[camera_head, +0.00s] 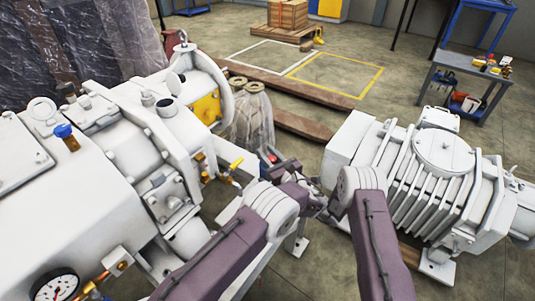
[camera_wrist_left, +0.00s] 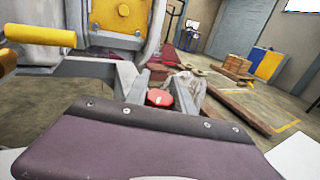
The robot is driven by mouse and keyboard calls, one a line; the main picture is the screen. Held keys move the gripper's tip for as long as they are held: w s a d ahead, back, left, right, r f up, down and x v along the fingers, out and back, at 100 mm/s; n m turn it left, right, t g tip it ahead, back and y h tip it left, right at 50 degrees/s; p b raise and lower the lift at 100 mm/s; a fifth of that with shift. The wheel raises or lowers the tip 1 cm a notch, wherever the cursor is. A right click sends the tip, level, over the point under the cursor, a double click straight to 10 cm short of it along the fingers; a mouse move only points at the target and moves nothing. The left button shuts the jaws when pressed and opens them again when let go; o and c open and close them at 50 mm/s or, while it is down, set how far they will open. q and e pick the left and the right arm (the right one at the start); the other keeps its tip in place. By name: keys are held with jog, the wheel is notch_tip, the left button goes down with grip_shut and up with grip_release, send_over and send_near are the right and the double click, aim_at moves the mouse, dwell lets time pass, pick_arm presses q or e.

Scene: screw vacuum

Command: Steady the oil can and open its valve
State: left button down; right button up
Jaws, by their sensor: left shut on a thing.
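My left gripper (camera_head: 287,170) reaches in beside the white vacuum machine. It is shut on what looks like the oil can, a small object with a red part (camera_head: 271,158). In the left wrist view the red part (camera_wrist_left: 160,97) shows between the grey fingers, just past my purple wrist housing; most of the can is hidden. A yellow valve handle (camera_head: 236,164) sits on brass fittings to the left of the gripper; a yellow handle (camera_wrist_left: 38,35) is large at the left of the wrist view. My right gripper (camera_head: 317,207) is close beside the left one; its jaws are unclear.
The white vacuum machine (camera_head: 110,135) fills the left, with a pressure gauge (camera_head: 55,287). A ribbed white pump (camera_head: 425,170) stands at the right. Open floor and a grey cart (camera_head: 465,75) are farther back.

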pick_arm(q)
jog(key=shift+r, duration=0.1)
jog(key=c, duration=1.1)
grip_release()
jog(key=shift+o, duration=0.2)
notch_tip(320, 180, up, 10)
